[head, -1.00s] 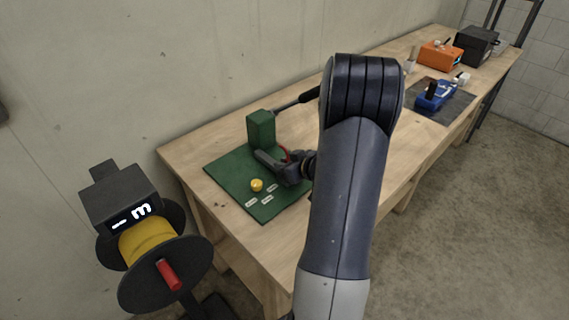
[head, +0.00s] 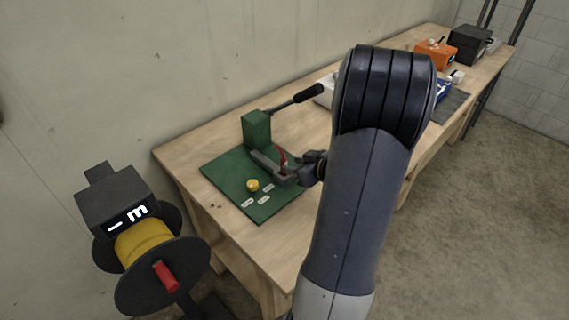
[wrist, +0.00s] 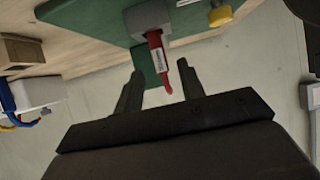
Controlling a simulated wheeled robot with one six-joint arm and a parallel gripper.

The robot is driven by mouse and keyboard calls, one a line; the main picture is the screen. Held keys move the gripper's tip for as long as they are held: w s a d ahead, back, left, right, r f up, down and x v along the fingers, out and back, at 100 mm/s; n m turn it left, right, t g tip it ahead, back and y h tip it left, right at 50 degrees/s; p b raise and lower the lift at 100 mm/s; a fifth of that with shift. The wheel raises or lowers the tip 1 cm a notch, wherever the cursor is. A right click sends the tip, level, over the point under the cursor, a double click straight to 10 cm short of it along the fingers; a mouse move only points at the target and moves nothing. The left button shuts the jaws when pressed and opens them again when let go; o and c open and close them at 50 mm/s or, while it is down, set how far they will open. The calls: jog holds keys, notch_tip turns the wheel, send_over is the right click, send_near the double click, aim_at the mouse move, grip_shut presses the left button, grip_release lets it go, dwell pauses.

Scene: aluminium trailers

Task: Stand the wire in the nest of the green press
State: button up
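The green press (head: 256,131) stands on a green base plate (head: 222,172) at the near end of the bench, with a dark lever at its back. A grey nest block (wrist: 148,18) juts from it. The red wire (head: 283,157) stands at the nest; in the wrist view it carries a white label (wrist: 160,60). One end meets the grey block, and its other end is free between my fingers. My gripper (wrist: 160,70) is open, with a finger on each side of the wire and gaps to both. In the head view my gripper (head: 308,170) is just right of the nest.
A yellow knob (head: 252,185) and several white labels are on the base plate. A spool stand with yellow wire (head: 143,240) is at front left. Farther along the bench are an orange device (head: 436,53) and a black box (head: 469,44).

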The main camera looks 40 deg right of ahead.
jog(key=v, duration=0.5)
